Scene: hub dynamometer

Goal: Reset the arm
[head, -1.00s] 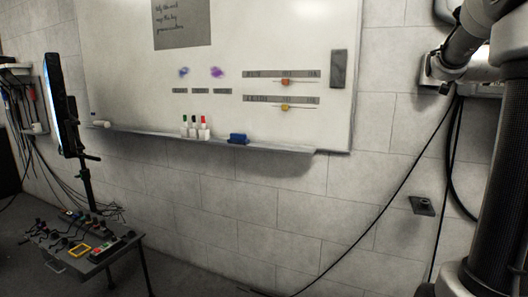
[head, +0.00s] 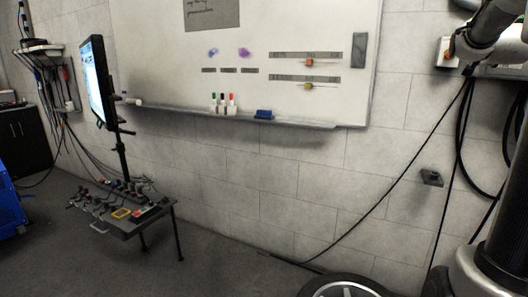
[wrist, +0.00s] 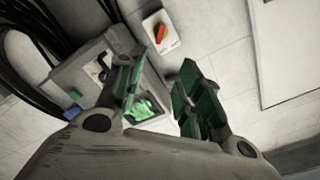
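My gripper (wrist: 160,78) shows in the wrist view with its two green-padded fingers spread apart and a clear gap between them. Nothing is held in it. Behind the fingers is a grey wall box (wrist: 88,75) with a green part, partly hidden by the left finger. In the head view my arm (head: 492,30) is raised at the upper right, and its gripper end is out of the picture.
A whiteboard (head: 300,25) with a tray ledge hangs on the wall. A small control table (head: 150,225) and a monitor (head: 95,80) stand at the left. A red switch (wrist: 160,33) and black cables (head: 410,165) are on the wall.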

